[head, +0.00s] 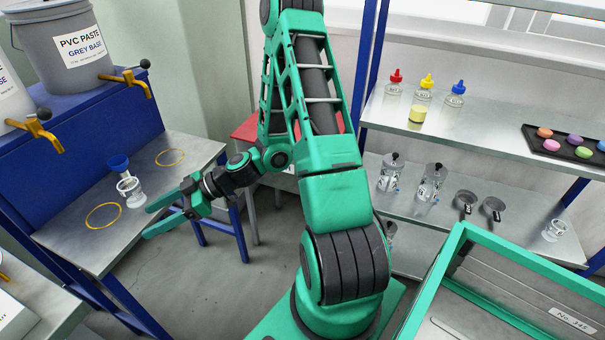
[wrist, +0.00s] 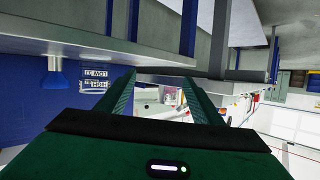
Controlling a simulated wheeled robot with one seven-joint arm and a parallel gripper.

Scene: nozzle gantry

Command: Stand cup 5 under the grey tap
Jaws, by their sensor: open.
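The grey tap (head: 130,80) is the brass tap on the bucket labelled PVC PASTE GREY BASE (head: 75,40), on a blue stand. A clear cup (head: 131,190) with a white band stands on the steel bench between two yellow rings. Its number is not readable, so I cannot tell if it is cup 5. A blue funnel-shaped piece (head: 118,163) is just behind it. My gripper (head: 148,223) is open and empty, right of and nearer than the cup, apart from it. In the wrist view, nothing is between my gripper's fingers (wrist: 159,79).
The far ring (head: 170,157) and near ring (head: 103,215) on the bench are empty. A second brass tap (head: 36,129) is at the left. A green-edged tray (head: 520,265) is nearby.

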